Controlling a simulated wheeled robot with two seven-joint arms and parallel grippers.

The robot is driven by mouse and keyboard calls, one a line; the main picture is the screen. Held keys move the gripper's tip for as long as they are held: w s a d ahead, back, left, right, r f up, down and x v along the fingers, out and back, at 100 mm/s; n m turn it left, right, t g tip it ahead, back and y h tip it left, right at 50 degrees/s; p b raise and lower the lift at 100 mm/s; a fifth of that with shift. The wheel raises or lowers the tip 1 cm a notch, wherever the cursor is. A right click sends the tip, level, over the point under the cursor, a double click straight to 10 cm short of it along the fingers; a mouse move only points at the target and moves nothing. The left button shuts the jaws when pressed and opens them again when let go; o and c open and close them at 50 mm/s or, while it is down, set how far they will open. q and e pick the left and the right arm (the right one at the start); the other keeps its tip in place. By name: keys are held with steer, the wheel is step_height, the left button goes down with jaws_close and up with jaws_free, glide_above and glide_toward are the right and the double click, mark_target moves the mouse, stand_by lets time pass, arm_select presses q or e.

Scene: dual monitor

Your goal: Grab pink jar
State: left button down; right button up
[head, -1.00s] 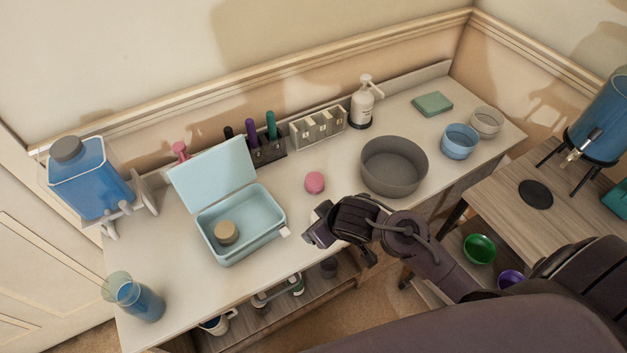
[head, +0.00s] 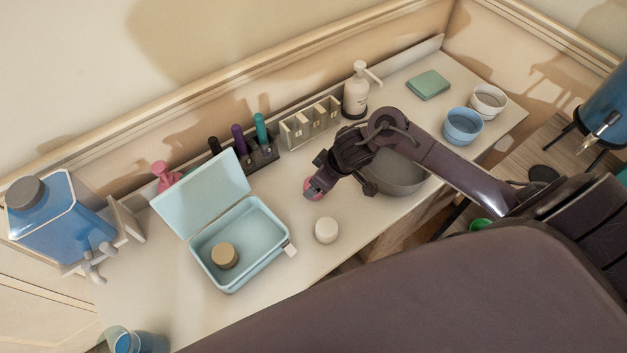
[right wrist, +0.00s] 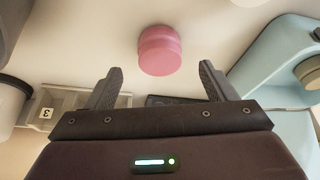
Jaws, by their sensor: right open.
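The pink jar (right wrist: 159,51) stands on the table. In the right wrist view it lies just beyond the open fingers and between their lines. In the head view the pink jar (head: 309,187) is mostly hidden behind my right gripper (head: 318,186). My right gripper (right wrist: 160,85) is open and empty, with its two fingers apart and the jar not between the tips. My left gripper is not in view.
A white jar (head: 326,230) stands close by, nearer the front edge. An open light-blue box (head: 284,229) with a tan jar (head: 224,256) inside is to the left. A grey bowl (head: 399,176) sits under my right arm. A numbered holder (head: 310,124) and pump bottle (head: 356,92) stand behind.

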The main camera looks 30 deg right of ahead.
steer(key=x, duration=0.3)
steer(key=shift+x, duration=0.9)
steer(key=c, duration=0.8)
steer(key=shift+c, duration=1.4)
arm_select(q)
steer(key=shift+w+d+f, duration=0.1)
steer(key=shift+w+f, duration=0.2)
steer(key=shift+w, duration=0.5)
arm_select(e)
steer(key=shift+r, duration=0.15)
